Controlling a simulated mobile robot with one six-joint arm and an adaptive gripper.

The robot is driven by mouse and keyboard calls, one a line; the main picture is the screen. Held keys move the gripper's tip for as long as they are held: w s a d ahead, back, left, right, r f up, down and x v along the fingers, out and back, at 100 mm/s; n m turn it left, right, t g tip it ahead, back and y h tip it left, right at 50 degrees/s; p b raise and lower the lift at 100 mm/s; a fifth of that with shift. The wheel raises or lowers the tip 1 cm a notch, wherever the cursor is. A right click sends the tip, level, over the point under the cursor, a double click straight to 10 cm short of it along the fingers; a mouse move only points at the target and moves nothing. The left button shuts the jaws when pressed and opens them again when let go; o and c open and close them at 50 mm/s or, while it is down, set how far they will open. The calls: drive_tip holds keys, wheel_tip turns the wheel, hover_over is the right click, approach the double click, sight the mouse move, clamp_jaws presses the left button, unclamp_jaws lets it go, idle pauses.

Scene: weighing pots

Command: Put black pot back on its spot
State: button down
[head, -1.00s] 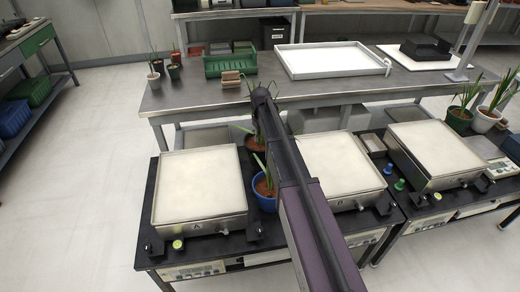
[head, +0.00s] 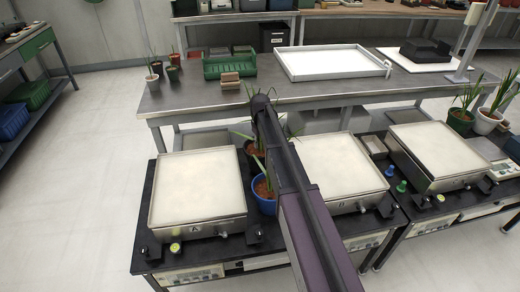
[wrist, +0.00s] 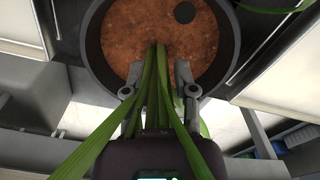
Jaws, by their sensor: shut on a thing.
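The black pot (wrist: 92,52) fills the top of the wrist view, with brown soil, a dark round spot on the soil and long green leaves.
Scale A (head: 197,188) is left of the pots and scale B (head: 345,170) is right, partly behind my arm. A steel table (head: 200,100) behind holds a white tray (head: 332,75), a green bin (head: 228,68) and small potted plants at its left end.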

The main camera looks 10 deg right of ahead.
drive_tip(key=shift+f+b, duration=0.7)
drive_tip(key=shift+f, duration=0.4)
drive_tip(key=shift+c, duration=2)
unclamp_jaws()
drive_tip(key=shift+r, duration=0.25)
wheel_tip(320, 180, up, 12)
drive_tip(key=p, duration=1.2)
drive_tip(key=s+m, duration=0.4)
drive_tip(key=s, duration=2.5)
